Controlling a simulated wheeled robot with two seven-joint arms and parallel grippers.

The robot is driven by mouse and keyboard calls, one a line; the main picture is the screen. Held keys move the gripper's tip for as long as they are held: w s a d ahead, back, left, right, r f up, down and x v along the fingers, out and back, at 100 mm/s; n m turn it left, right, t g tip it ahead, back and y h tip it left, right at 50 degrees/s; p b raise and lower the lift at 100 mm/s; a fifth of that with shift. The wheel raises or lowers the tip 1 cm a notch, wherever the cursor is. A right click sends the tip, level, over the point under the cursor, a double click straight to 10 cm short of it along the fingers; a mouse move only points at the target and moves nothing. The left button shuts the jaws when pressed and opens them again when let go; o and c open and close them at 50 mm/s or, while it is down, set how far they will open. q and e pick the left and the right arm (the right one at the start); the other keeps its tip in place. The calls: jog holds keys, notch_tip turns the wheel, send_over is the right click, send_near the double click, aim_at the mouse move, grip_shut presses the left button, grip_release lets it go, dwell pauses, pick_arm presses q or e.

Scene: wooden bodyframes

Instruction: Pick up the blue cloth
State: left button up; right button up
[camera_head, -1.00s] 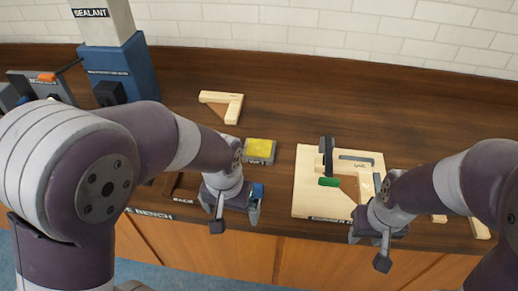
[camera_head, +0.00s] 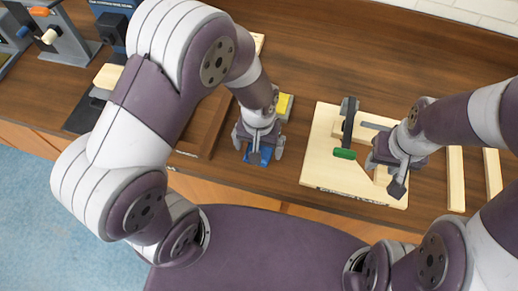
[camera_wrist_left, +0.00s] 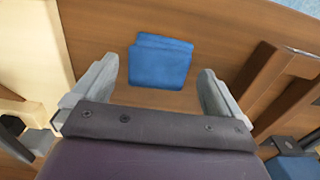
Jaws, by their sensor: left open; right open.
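The blue cloth (camera_wrist_left: 160,62) lies folded flat on the brown bench in the left wrist view, between and just beyond my left gripper's two fingers. In the head view the blue cloth (camera_head: 258,155) shows partly, near the bench's front edge, with the gripper over it. My left gripper (camera_head: 258,150) is open and empty; its fingers stand on either side of the cloth, and I cannot tell their exact height above it. In the left wrist view the left gripper (camera_wrist_left: 160,88) points toward the cloth. My right gripper (camera_head: 385,175) is open over the wooden board at the right.
A pale wooden board (camera_head: 320,150) with a green-handled clamp (camera_head: 345,153) stands right of the cloth. A yellow-topped block (camera_head: 285,105) sits behind the left gripper. A brown wooden tray (camera_head: 205,130) is to its left. Loose pale strips (camera_head: 456,180) lie far right.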

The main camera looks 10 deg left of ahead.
pick_arm(q)
jog(key=shift+s+f, duration=0.2)
jog(key=shift+f, duration=0.8)
jog(key=shift+w+f, duration=0.1)
jog(key=c, duration=1)
jog(key=r, duration=0.4)
jog(key=shift+d+r+b, duration=0.2)
jog(key=shift+b, duration=0.15)
jog(key=s+d+r+b, duration=0.1)
jog(key=s+d+r, duration=0.4)
jog(key=d, duration=0.5)
jog(key=shift+s+r, duration=0.2)
jog(key=shift+r, duration=0.65)
